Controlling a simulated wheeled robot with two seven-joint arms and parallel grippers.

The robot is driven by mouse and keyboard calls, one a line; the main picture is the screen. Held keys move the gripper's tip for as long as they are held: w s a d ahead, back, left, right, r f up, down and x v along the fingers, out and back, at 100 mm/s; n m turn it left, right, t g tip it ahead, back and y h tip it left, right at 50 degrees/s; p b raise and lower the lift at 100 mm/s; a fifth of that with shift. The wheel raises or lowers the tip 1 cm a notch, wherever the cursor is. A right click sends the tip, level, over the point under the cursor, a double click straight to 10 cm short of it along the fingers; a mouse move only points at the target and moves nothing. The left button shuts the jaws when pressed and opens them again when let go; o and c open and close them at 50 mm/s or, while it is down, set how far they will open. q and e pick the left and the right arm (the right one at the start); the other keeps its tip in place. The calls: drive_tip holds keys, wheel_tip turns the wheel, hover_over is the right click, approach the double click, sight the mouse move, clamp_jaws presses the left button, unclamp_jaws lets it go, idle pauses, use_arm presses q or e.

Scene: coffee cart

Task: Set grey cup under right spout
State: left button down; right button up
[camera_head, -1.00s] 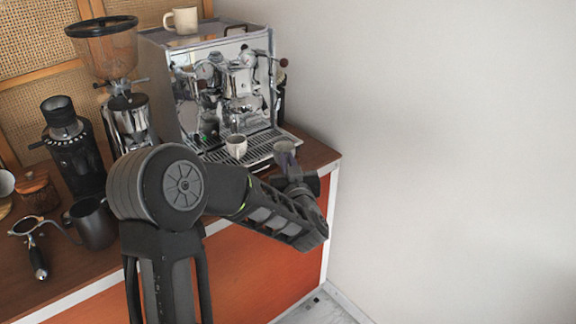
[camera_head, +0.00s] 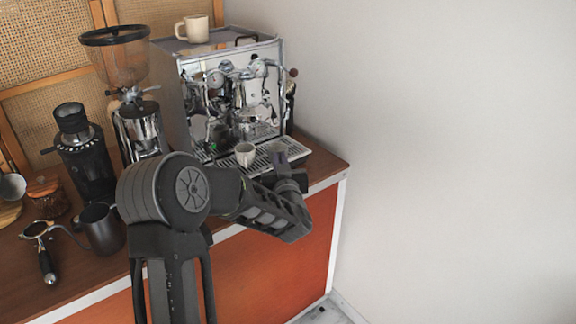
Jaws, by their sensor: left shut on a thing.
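The grey cup (camera_head: 278,152) shows as a small grey shape at the front right of the drip tray (camera_head: 214,160) of the espresso machine (camera_head: 172,95). My left gripper (camera_head: 281,165) is shut on it, coming from the front, and its wrist hides the cup's lower part. I cannot tell whether the cup touches the tray. A white cup (camera_head: 245,154) stands upright on the tray just left of the grey cup. The spouts are too small to make out clearly on the chrome front. My right gripper is not in view.
A cream mug (camera_head: 193,28) stands on the machine. A grinder (camera_head: 121,60), a black grinder (camera_head: 87,165), a dark pitcher (camera_head: 102,230) and a portafilter (camera_head: 42,248) stand or lie to the left. A bare wall (camera_head: 440,130) closes the right side.

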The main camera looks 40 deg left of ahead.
sight(269, 154)
use_arm(q)
drive_tip(key=a, duration=0.1)
drive_tip(key=w+a+b, duration=0.1)
drive_tip(key=a, duration=0.1)
drive_tip(key=a+b, duration=0.1)
drive_tip(key=a, duration=0.1)
drive_tip(key=shift+w+a+f, duration=0.1)
drive_tip(key=shift+w+f, duration=0.15)
drive_tip(key=shift+w, duration=0.05)
drive_tip(key=shift+w+a, duration=0.2)
drive_tip(key=shift+a, duration=0.6)
drive_tip(key=shift+d+f, duration=0.15)
drive_tip(key=shift+f, duration=0.1)
drive_tip(key=c, duration=1.5)
unclamp_jaws()
drive_tip(key=shift+s, duration=0.1)
drive_tip(key=b+v, duration=0.2)
drive_tip(key=v, duration=0.5)
drive_tip(key=shift+s+d, duration=0.25)
drive_tip(key=shift+d, duration=0.1)
